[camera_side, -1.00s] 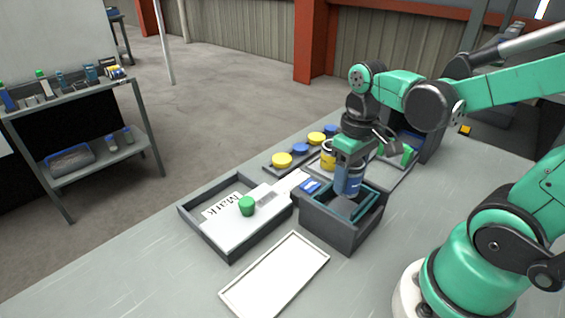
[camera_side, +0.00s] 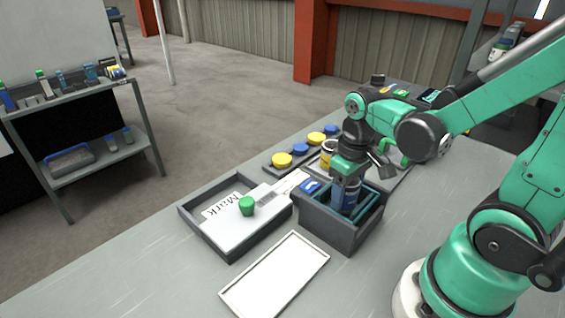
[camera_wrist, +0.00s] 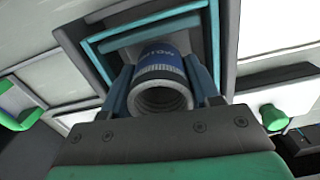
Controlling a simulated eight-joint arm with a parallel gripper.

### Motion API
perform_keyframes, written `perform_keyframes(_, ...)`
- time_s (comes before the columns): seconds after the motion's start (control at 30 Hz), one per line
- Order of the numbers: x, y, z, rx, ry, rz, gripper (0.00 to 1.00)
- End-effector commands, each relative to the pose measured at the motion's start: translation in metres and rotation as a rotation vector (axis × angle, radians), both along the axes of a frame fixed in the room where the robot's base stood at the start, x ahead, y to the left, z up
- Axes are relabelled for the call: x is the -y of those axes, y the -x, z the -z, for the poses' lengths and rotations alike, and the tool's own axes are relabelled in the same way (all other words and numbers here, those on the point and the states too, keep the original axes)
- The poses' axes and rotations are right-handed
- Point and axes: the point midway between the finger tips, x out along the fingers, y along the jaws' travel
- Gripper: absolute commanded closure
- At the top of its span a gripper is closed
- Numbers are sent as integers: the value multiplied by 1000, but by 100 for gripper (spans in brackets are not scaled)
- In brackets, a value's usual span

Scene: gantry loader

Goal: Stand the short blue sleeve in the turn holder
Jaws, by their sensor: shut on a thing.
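My gripper (camera_side: 346,186) is shut on a blue sleeve (camera_side: 350,196) with lettering and a ribbed ring, held about upright. In the wrist view the sleeve (camera_wrist: 162,68) sits between the two fingers (camera_wrist: 160,88), its hollow threaded end towards the camera. The sleeve's lower part is inside a dark square box (camera_side: 328,228) with teal inner walls, which may be the turn holder. The box walls hide the sleeve's lower end, so I cannot tell whether it touches the bottom.
Left of the box is a dark tray (camera_side: 232,250) with a white "Mark" plate and green knob (camera_side: 247,206). A white shallow tray (camera_side: 275,276) lies in front. Yellow and blue caps (camera_side: 282,160) and a yellow-banded can (camera_side: 327,152) stand behind.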

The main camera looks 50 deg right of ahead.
Motion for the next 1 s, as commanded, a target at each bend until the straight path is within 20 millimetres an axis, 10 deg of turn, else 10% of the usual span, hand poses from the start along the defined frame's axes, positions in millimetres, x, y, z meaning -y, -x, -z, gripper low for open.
perform_keyframes(0.73, 0, 0, 3, 0, 0, 0, 100)
perform_keyframes(0.77, 0, 0, 3, 0, 0, 0, 40)
perform_keyframes(0.87, 0, 0, 3, 0, 0, 0, 11)
perform_keyframes(1.0, 0, 0, 3, 0, 0, 0, 8)
